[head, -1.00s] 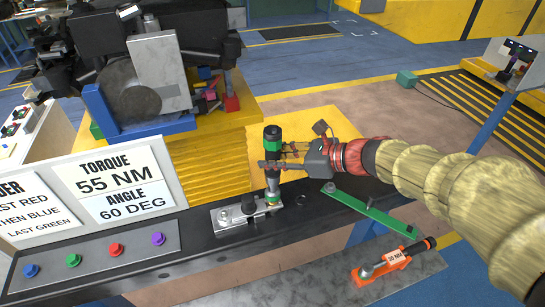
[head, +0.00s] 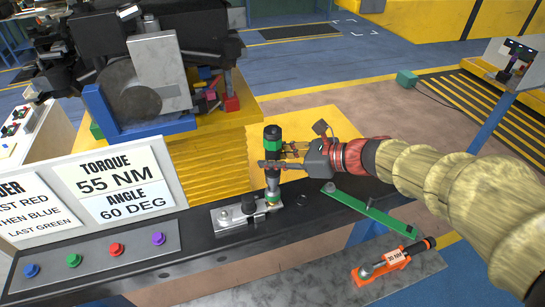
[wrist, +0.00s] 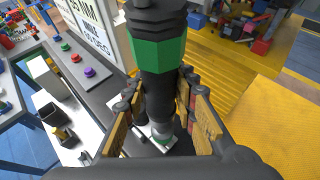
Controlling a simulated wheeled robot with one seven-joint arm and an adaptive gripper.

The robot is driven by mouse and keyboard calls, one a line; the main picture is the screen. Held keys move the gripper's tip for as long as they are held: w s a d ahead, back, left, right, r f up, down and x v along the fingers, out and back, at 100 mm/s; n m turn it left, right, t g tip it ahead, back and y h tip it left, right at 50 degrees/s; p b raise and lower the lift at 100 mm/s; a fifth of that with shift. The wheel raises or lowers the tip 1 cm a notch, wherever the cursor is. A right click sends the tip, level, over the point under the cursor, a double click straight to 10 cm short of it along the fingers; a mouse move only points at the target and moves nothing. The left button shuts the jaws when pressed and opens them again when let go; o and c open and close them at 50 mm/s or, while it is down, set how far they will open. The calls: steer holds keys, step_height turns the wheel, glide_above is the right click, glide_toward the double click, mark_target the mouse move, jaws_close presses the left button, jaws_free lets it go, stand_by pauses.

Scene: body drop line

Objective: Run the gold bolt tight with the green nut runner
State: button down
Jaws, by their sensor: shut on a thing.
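My gripper (head: 284,162) is shut on the green-banded nut runner (head: 273,139), a black upright tool with a silver lower body. In the wrist view the nut runner (wrist: 160,55) stands between the finger pads and fills the middle. Its lower end stands on the right part of a metal plate (head: 229,221) on the dark bench rail. A green ring shows at the tool's foot. The gold bolt cannot be made out; the tool's lower end may be hiding it.
A green bar (head: 368,209) lies right of the tool. An orange torque wrench (head: 395,259) lies on the front right shelf. A machine block (head: 150,85) stands behind.

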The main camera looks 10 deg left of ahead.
mark_target(281, 145)
steer(key=shift+f, duration=0.55)
stand_by(2.2)
steer(key=shift+r, duration=0.15)
steer(key=shift+r+p, duration=1.7)
steer(key=shift+r, duration=0.9)
steer(key=shift+f, duration=0.1)
